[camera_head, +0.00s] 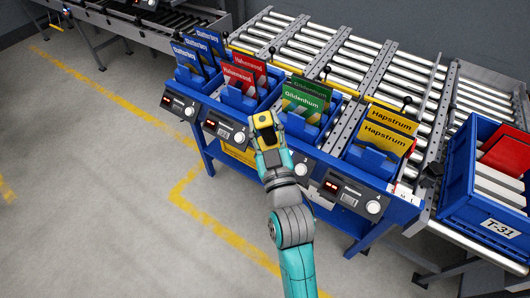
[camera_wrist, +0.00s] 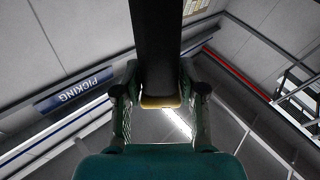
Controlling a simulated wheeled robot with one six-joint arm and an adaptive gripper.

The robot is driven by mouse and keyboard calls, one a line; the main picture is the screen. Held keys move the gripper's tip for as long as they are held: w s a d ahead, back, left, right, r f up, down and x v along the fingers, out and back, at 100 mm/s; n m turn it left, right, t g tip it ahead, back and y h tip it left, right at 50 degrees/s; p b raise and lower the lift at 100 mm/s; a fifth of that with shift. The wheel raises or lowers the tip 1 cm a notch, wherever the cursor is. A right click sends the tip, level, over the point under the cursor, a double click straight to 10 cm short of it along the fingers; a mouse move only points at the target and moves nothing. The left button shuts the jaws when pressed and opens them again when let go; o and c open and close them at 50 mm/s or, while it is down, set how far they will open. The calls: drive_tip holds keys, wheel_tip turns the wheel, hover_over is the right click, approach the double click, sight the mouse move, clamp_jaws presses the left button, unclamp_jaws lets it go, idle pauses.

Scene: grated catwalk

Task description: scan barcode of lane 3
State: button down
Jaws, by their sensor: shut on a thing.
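My gripper (camera_head: 264,131) is shut on a yellow and black handheld device (camera_head: 264,118), which looks like a scanner. In the wrist view the device (camera_wrist: 158,50) is a dark bar with a yellow edge between both fingers. The gripper is in front of the third lane from the left, which holds green Gildenhum cards (camera_head: 306,96) in a blue bin. My arm and the device hide most of that lane's front panel. I cannot make out a barcode for lane 3.
Neighbouring lanes hold red cards (camera_head: 238,79), blue cards (camera_head: 190,57) and yellow Hapstrum cards (camera_head: 386,138). Control panels with white knobs line the blue rack's front. Roller conveyors (camera_head: 345,55) lie behind. A blue T-31 tote (camera_head: 462,190) stands at right. The floor (camera_head: 120,180) at left is clear.

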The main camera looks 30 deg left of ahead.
drive_tip(key=shift+w+a, duration=0.1)
drive_tip(key=shift+a, duration=1.1)
idle(1.9)
drive_tip(key=shift+d, duration=0.6)
idle(1.4)
drive_tip(key=shift+r, duration=0.1)
idle(0.5)
drive_tip(key=s+r, duration=0.7)
drive_tip(key=shift+a, duration=0.25)
drive_tip(key=shift+s, duration=0.1)
idle(0.3)
